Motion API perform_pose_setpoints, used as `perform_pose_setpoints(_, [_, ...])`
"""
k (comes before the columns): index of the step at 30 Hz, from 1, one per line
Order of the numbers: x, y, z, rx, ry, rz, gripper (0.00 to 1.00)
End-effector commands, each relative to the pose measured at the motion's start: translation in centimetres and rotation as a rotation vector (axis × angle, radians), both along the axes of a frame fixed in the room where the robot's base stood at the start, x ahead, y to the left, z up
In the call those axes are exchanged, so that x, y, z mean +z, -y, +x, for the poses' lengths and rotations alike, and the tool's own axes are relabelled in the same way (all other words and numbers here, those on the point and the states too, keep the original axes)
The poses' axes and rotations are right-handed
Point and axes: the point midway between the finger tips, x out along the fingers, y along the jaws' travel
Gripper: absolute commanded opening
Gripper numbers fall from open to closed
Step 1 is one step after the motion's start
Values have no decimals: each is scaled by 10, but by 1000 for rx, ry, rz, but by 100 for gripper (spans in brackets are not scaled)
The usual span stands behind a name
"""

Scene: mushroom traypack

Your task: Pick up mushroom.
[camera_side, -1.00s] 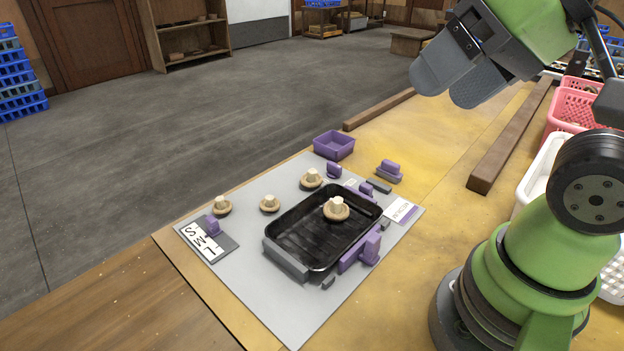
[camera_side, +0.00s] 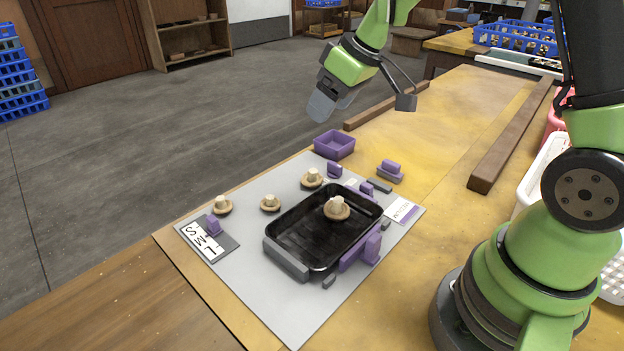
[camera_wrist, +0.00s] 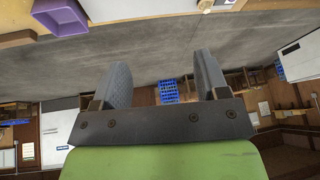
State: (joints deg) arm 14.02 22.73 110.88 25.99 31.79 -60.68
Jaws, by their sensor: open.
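Several tan mushrooms lie stem up. One mushroom (camera_side: 337,208) sits in the black tray (camera_side: 289,264). Three more lie on the grey mat (camera_side: 285,310) beyond the tray: a left mushroom (camera_side: 222,205), a small middle mushroom (camera_side: 270,203) and a right mushroom (camera_side: 312,179). My gripper (camera_side: 327,103) is high above the far end of the mat, near the purple box, well apart from the mushrooms. In the wrist view its two grey fingers (camera_wrist: 163,75) stand apart with nothing between them.
A purple box (camera_side: 334,145) stands at the mat's far edge; it also shows in the wrist view (camera_wrist: 60,17). Purple and grey blocks flank the tray. A size card (camera_side: 205,241) lies left. Wooden rails (camera_side: 510,140) bound the yellow table. The mat's front is clear.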

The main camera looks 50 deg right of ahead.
Motion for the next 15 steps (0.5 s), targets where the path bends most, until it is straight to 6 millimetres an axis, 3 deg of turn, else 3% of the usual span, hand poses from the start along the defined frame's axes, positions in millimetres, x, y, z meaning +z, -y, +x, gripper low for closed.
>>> perform_pose_setpoints(1, [-22, 10, 9, 21, -20, -13, 68])
perform_pose_setpoints(6, [-77, 34, 26, 103, -42, -67, 68])
perform_pose_setpoints(15, [-121, 44, 36, 152, -57, -95, 68])
